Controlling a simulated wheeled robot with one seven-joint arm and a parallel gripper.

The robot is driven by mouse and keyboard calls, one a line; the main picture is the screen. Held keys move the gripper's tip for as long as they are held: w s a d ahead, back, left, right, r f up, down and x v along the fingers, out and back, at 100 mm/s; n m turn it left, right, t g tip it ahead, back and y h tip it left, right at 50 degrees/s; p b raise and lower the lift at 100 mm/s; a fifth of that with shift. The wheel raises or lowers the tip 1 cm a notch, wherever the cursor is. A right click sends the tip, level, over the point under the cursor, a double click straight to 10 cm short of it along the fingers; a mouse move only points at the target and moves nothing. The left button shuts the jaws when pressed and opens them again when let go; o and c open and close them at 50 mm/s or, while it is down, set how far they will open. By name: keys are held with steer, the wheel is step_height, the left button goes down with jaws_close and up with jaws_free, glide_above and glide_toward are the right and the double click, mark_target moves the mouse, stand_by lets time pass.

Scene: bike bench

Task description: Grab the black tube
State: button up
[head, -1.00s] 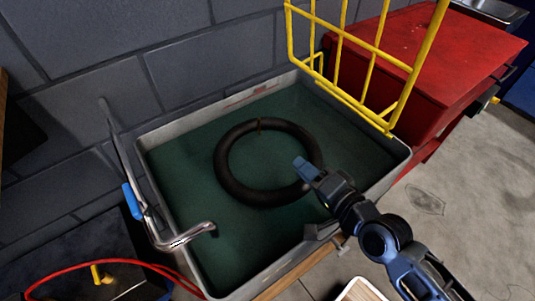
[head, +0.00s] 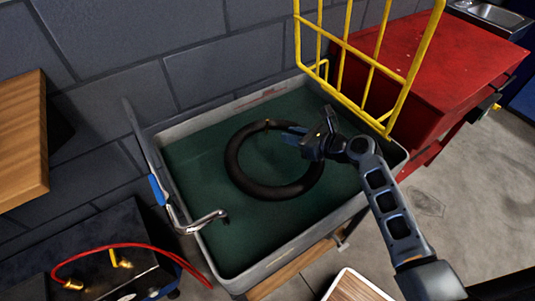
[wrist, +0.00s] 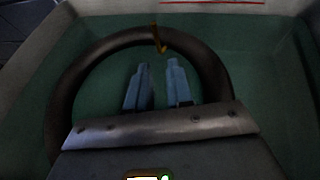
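The black tube (head: 240,178) is a ring in the grey basin (head: 203,262) with green inside. My gripper (head: 283,127) is over the far right part of the ring in the head view. In the wrist view, the tube (wrist: 63,95) curves around my two blue fingers (wrist: 157,70). The fingers are apart with a gap between them, and nothing shows between them. Their tips point toward the tube's far arc, where a small brass valve (wrist: 158,42) stands. The near part of the ring is hidden behind my gripper body in the wrist view.
A metal tap (head: 205,219) with a blue handle reaches over the basin's left side. A yellow wire rack (head: 372,62) stands at the back right, beside a red cabinet (head: 450,60). A red hose (head: 130,246) lies at lower left.

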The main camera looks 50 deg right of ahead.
steer(key=x, duration=0.7)
steer(key=shift+w+a+f, duration=0.15)
steer(key=shift+w+f, duration=0.05)
steer(key=shift+w, duration=0.1)
jaws_close()
